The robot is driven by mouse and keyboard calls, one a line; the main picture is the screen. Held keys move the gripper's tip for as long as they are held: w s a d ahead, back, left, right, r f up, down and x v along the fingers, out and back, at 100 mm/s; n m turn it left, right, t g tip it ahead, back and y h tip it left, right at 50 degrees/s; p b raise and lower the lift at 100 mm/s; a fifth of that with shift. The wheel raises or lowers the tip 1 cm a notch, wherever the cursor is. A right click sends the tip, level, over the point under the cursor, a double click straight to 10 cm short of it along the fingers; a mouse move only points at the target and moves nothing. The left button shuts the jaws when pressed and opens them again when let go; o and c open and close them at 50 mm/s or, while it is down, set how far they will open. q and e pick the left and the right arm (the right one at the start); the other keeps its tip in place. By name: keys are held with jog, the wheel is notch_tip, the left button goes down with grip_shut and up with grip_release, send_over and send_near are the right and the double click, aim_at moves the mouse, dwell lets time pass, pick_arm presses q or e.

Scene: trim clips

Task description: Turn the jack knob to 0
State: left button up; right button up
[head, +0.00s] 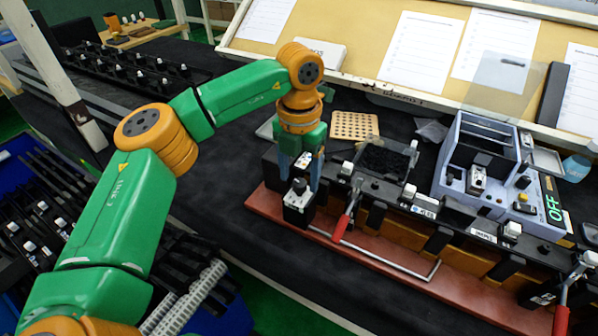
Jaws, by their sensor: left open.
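My left gripper (300,182) points down, its two fingers apart, one on each side of a small dark knob (299,186). The knob stands on top of a small black and white box (297,206) at the left end of the red-brown fixture base. I cannot tell whether the fingers touch the knob. Its markings are too small to read, so I cannot tell its setting or confirm that it is the jack knob. My right gripper is not in view.
A red-handled clamp (343,222) stands just right of the box. A grey machine (478,160) with a green "OFF" display (553,207) is further right. Another red-handled clamp (563,312) is at lower right. A blue bin (215,315) of parts lies at lower left.

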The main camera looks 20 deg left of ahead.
pick_arm(q)
jog(key=shift+d+f, duration=0.1)
jog(key=shift+f, duration=0.15)
jog(key=shift+s, duration=0.1)
grip_shut()
jog(key=shift+m, duration=0.3)
jog(key=m, duration=0.3)
jog(key=shift+r+p, duration=0.1)
jog(key=shift+p, duration=0.3)
jog(key=m, duration=0.4)
jog(key=shift+p, duration=0.35)
jog(key=m, duration=0.4)
jog(key=shift+m+p, duration=0.35)
jog(key=shift+m, duration=1.55)
